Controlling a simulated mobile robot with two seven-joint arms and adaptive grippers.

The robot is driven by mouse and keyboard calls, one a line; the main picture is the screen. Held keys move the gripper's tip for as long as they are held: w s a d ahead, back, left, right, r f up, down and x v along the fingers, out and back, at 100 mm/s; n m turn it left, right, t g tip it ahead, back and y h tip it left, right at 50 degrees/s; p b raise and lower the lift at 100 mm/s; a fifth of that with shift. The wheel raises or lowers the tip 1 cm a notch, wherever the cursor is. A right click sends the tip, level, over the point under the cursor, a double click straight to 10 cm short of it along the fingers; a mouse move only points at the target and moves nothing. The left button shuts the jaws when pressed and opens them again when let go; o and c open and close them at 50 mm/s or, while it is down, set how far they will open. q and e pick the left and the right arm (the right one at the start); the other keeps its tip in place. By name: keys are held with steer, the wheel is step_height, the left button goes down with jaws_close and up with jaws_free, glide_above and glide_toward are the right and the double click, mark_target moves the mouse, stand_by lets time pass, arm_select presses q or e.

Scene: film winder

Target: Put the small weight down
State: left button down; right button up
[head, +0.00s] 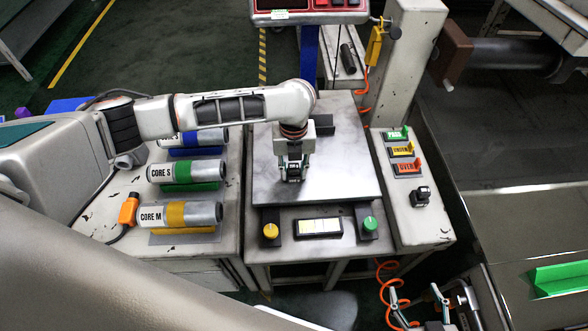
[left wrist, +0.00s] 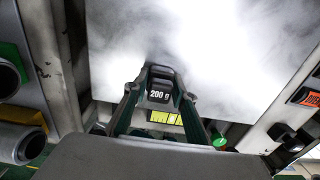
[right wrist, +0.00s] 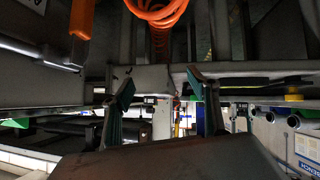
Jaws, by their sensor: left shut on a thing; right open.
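The small black weight marked 200 g (left wrist: 160,96) is between the fingertips of my left gripper (left wrist: 158,88). In the head view my left gripper (head: 292,176) points down over the bare metal plate (head: 340,185) of the scale, holding the weight at or just above it; I cannot tell whether they touch. My right gripper (head: 415,292) is open and empty, low at the front right, below table height. It also shows open in the right wrist view (right wrist: 160,84).
A dark block (head: 322,125) is at the plate's back. Labelled core rolls (head: 180,215) lie on the left table. Yellow (head: 270,231) and green (head: 370,223) knobs flank the front display.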

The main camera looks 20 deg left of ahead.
mark_target(294, 166)
arm_select(q)
steer(key=c, duration=1.8)
jaws_free()
steer(key=shift+f, duration=0.1)
steer(key=shift+o, duration=0.8)
arm_select(e)
steer(key=shift+s+f, duration=0.2)
steer(key=shift+s, duration=0.2)
arm_select(q)
step_height(294, 166, up, 12)
steer(key=p, duration=0.4)
steer(key=shift+f, duration=0.15)
steer(key=shift+r, duration=0.3)
arm_select(e)
steer(key=shift+s+a+r, duration=0.1)
steer(key=shift+s+r, duration=0.05)
steer(key=shift+r, duration=0.3)
steer(key=shift+s+a+r, duration=0.1)
steer(key=shift+s+r, duration=0.05)
steer(key=shift+r, duration=0.3)
steer(key=shift+w+r, duration=0.15)
steer(key=shift+r, duration=0.1)
